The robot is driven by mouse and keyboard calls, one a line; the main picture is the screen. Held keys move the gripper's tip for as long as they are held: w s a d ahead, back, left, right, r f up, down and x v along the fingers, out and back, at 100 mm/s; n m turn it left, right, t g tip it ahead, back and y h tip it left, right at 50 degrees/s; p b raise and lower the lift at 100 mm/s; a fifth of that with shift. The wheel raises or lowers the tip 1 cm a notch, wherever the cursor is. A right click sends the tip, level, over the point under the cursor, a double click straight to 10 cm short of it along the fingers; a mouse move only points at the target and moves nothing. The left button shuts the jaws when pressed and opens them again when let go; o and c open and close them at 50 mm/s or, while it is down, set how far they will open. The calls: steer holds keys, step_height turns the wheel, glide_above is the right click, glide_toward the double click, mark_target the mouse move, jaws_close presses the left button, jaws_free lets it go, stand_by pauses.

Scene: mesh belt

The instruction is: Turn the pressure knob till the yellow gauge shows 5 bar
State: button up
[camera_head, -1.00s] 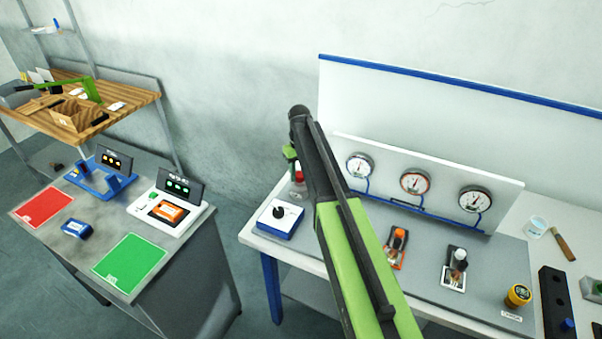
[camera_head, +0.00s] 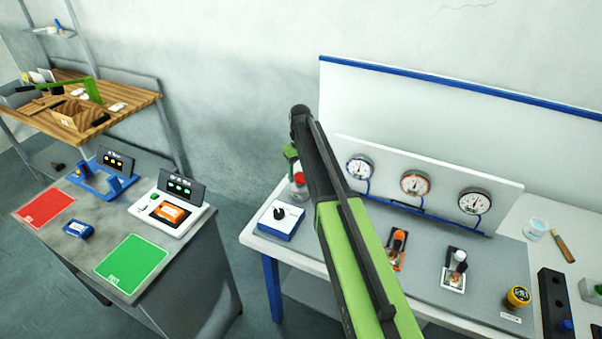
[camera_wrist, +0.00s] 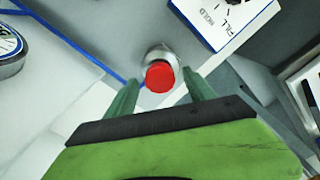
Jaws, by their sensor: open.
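My gripper (camera_wrist: 160,78) is open, its two green fingers on either side of a red-capped, silver-based knob (camera_wrist: 160,75) in the wrist view. I cannot tell whether they touch it. In the head view my arm partly hides the gripper (camera_head: 293,158), and the red cap (camera_head: 299,180) shows just below it. Three round gauges stand on the white panel: a left one (camera_head: 359,167), an orange-rimmed middle one (camera_head: 415,183) and a right one (camera_head: 474,201). No rim looks clearly yellow, and their readings are too small to read. I cannot tell which knob is the pressure knob.
A blue-white box with a black dial (camera_head: 279,212) stands left of my arm. Orange (camera_head: 398,240) and white (camera_head: 458,262) levers and a yellow-black knob (camera_head: 517,297) stand to the right. A separate grey table (camera_head: 80,255) is at left.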

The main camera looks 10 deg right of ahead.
step_height(320, 180, up, 16)
steer(key=p, duration=1.5)
steer(key=shift+r+p, duration=0.25)
steer(key=shift+p, duration=0.1)
steer(key=b, duration=0.9)
glide_toward(302, 181)
steer(key=shift+m, duration=0.6)
steer(key=s+f+b, duration=0.4)
steer(key=s, duration=0.1)
steer(key=s+f+b, duration=0.4)
steer(key=s+b, duration=0.1)
steer(key=s, duration=0.1)
steer(key=s+f+b, duration=0.4)
steer(key=s+f, duration=0.1)
steer(key=s, duration=0.1)
steer(key=shift+d, duration=0.25)
steer(key=s, duration=0.3)
steer(key=s+m, duration=0.1)
steer(key=s, duration=0.2)
steer(key=s+m+b, duration=0.1)
steer(key=s, duration=0.2)
steer(key=shift+s+f, duration=0.2)
steer(key=shift+f, duration=0.05)
steer(key=shift+w+m, duration=0.3)
